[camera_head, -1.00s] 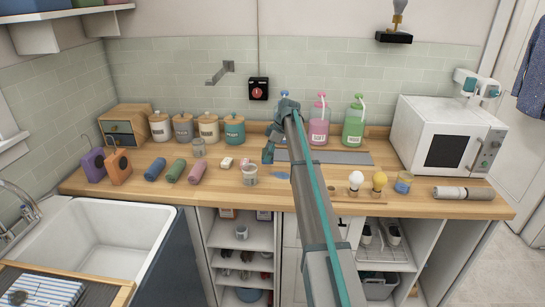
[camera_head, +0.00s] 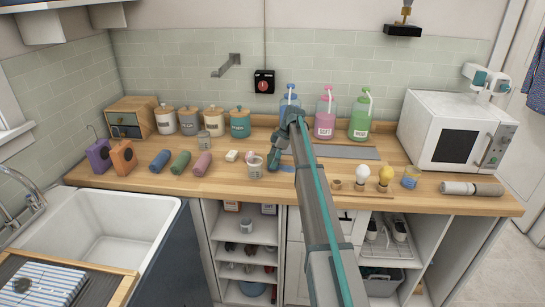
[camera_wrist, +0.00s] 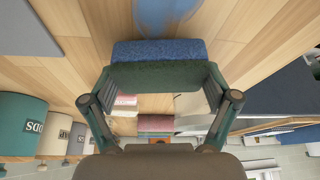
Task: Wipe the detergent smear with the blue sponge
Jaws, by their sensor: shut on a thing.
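The blue sponge (camera_wrist: 160,51) is held between my gripper's fingertips in the wrist view, above or on the wooden counter; I cannot tell whether it touches. A dark green band lies along its near side. The detergent smear (camera_wrist: 167,12) is a translucent blue patch just beyond the sponge, at the top edge of the wrist view. In the head view, my gripper (camera_head: 275,164) is low at the counter, just left of the smear (camera_head: 288,168), which the arm partly covers. The sponge is not clear in the head view.
Behind are blue, pink (camera_head: 325,117) and green (camera_head: 360,118) pump bottles and a grey mat (camera_head: 347,152). Bulbs (camera_head: 363,172) stand right, canisters (camera_head: 240,124) and rolled towels (camera_head: 181,162) left. The sink (camera_head: 115,230) is front left.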

